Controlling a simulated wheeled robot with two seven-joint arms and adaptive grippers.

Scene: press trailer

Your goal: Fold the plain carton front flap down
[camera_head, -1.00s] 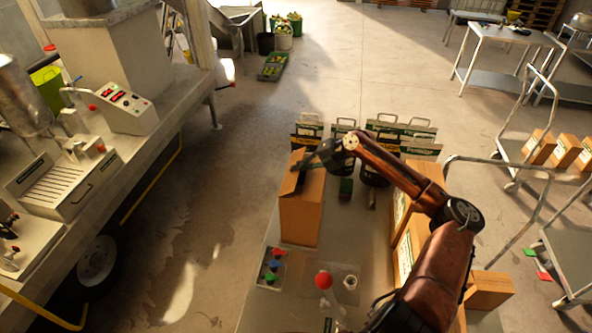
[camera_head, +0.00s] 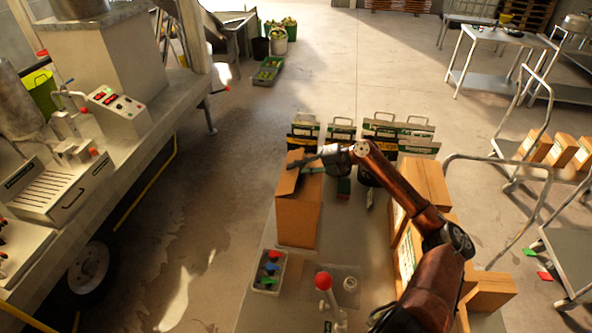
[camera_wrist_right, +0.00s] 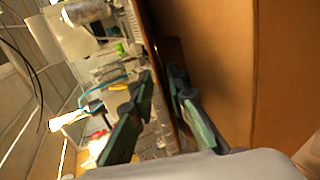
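The plain carton (camera_head: 298,222) stands upright on the table, without printing on its visible front. A brown flap (camera_head: 287,183) shows at its top left, tilted rather than flat. My right gripper (camera_head: 303,164) is at the carton's top, its fingers over the opening beside the flap. In the right wrist view, its two green-faced fingers (camera_wrist_right: 157,112) are apart. A brown cardboard panel (camera_wrist_right: 215,70) fills the view's right side, close to one finger. Whether the fingers touch the flap is unclear. My left gripper is not in view.
Printed carriers (camera_head: 385,130) stand behind the carton. More cartons (camera_head: 425,180) stand to the right under my right arm. A tray of coloured pieces (camera_head: 269,270) and a red-knobbed lever (camera_head: 323,281) are in front.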

